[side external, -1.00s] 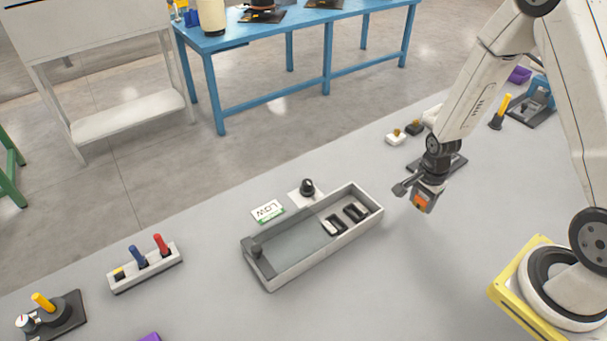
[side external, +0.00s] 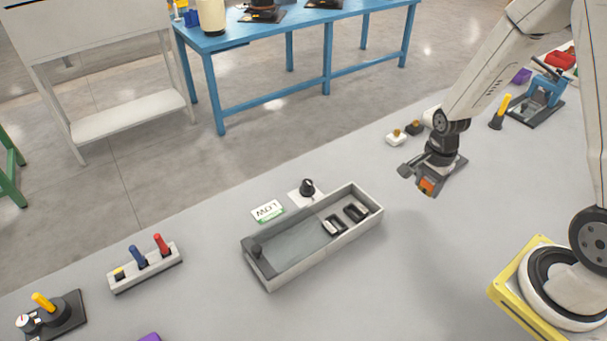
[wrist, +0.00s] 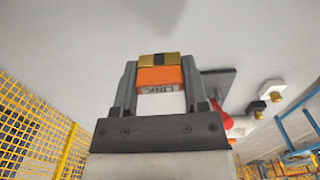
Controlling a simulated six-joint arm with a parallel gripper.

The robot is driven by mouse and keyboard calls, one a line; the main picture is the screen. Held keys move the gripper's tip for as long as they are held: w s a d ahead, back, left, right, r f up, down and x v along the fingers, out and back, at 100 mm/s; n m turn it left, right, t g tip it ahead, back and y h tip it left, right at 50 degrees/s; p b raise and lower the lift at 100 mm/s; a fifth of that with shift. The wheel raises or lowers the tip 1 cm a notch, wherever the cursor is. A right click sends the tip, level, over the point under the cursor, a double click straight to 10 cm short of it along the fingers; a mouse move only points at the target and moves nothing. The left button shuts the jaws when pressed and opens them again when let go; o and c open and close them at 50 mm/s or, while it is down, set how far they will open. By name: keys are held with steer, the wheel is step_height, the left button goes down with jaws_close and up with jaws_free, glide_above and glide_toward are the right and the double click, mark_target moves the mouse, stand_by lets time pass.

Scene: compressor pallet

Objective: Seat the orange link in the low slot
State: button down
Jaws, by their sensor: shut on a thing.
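The orange link (side external: 427,185) is held at my gripper (side external: 425,187), above the grey table to the right of the tray. In the wrist view the orange link (wrist: 160,76) sits between both fingers of my gripper (wrist: 158,85), with a gold end and a pale, lettered face. My gripper is shut on it. The long grey tray (side external: 318,267) has two dark slot pieces in its right half, a nearer one (side external: 334,225) and a farther one (side external: 356,212). I cannot tell which is the low slot. A small card (side external: 267,210) lies behind the tray.
A black knob (side external: 307,187) stands on a white plate behind the tray. A rack with coloured handles (side external: 146,268) is at left. A yellow-handled tool (side external: 500,112) and a blue press (side external: 541,92) are at far right. Table between tray and gripper is clear.

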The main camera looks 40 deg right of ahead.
steer(key=shift+w, duration=0.1)
stand_by(0.3)
steer(key=w+a+r+n, duration=0.7)
steer(key=a+n, duration=0.3)
steer(key=n, duration=0.8)
steer(key=shift+w+r, duration=0.25)
steer(key=shift+r, duration=0.1)
steer(key=shift+f, duration=0.15)
step_height(320, 180, down, 8)
steer(key=w+a+n, duration=0.2)
steer(key=n, duration=1.6)
steer(key=shift+a, duration=0.4)
